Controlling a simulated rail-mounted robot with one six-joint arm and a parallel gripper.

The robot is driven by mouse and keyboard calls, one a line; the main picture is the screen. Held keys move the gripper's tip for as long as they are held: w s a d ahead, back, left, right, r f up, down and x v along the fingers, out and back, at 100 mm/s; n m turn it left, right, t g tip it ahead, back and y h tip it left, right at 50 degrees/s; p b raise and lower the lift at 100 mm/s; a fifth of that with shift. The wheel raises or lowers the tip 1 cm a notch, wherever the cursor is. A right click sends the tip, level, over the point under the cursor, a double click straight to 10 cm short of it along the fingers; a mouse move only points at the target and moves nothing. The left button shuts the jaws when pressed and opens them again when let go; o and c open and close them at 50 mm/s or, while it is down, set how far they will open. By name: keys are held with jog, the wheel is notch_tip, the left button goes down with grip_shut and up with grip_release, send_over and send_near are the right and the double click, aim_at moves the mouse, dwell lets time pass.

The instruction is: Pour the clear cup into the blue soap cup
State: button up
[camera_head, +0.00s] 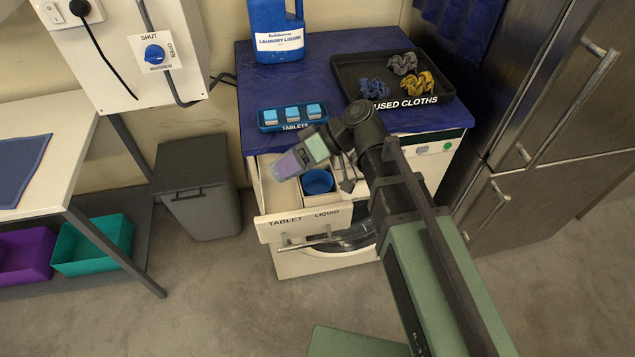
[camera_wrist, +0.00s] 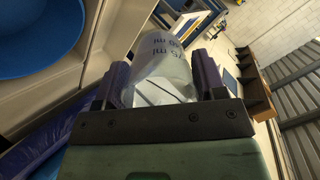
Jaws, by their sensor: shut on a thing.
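My gripper (camera_head: 303,157) is shut on the clear cup (camera_head: 286,165), above the open washer drawer (camera_head: 275,230). The cup is see-through, leans to the lower left in the head view and looks faintly purple there. In the wrist view the cup (camera_wrist: 163,72) sits between both fingers, with ml markings on its wall. The blue soap cup (camera_head: 318,181) stands in the drawer's LIQUID side, just right of and below the clear cup. It also shows large at the upper left of the wrist view (camera_wrist: 40,40). I cannot tell whether liquid is leaving the clear cup.
On the blue washer top (camera_head: 340,52) stand a laundry liquid jug (camera_head: 277,30), a tablet tray (camera_head: 292,115) and a black used-cloths tray (camera_head: 350,80). A grey bin (camera_head: 197,185) stands left of the washer, and a steel fridge (camera_head: 560,100) right. The floor in front is clear.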

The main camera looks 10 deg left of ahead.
jog(key=shift+f, duration=0.2)
jog(key=shift+d+f+y+b, duration=0.1)
jog(key=shift+f+y+b, duration=0.25)
jog(key=shift+b, duration=0.7)
jog(key=shift+r+y, duration=0.25)
jog(key=shift+r, duration=0.2)
jog(key=shift+r+g, duration=0.25)
jog(key=shift+g, duration=0.05)
jog(key=shift+w+d+r+y, duration=0.1)
jog(key=shift+d+r+y, duration=0.05)
jog(key=shift+r+y, duration=0.45)
jog(key=shift+w+d+r+g+y+b, duration=0.15)
jog(key=shift+w+d+g+y+b, duration=0.15)
jog(key=shift+d+g+y+b, duration=0.5)
jog(key=shift+s+a+r+y+b, duration=0.15)
jog(key=shift+a+r+y+b, duration=0.15)
jog(key=shift+r+y+b, duration=0.3)
